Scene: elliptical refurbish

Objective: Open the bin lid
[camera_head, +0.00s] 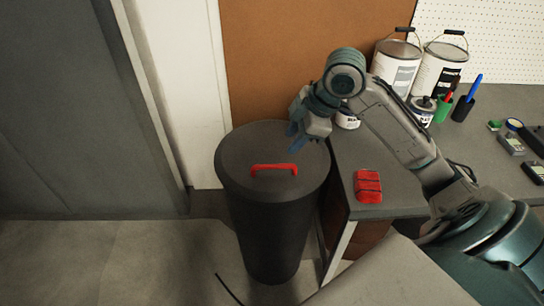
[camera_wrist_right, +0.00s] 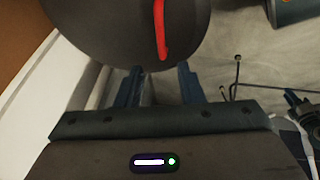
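The bin (camera_head: 268,235) is a tall dark cylinder on the floor, left of the workbench. Its round dark lid (camera_head: 240,150) lies on top and looks closed. A red bar handle (camera_head: 274,168) stands on the lid. My right gripper (camera_head: 294,138) is above the lid's back right part, apart from the handle. In the right wrist view its two fingers (camera_wrist_right: 161,74) are spread with nothing between them. The lid (camera_wrist_right: 110,30) and the red handle (camera_wrist_right: 160,30) show ahead of the fingers there. My left gripper does not show clearly in either view.
The grey workbench (camera_head: 400,190) stands close to the bin's right side. On it are a red block (camera_head: 368,187), paint cans (camera_head: 397,65) and pen cups (camera_head: 462,108). A brown panel (camera_head: 285,60) is behind. The floor (camera_head: 110,260) left of the bin is clear.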

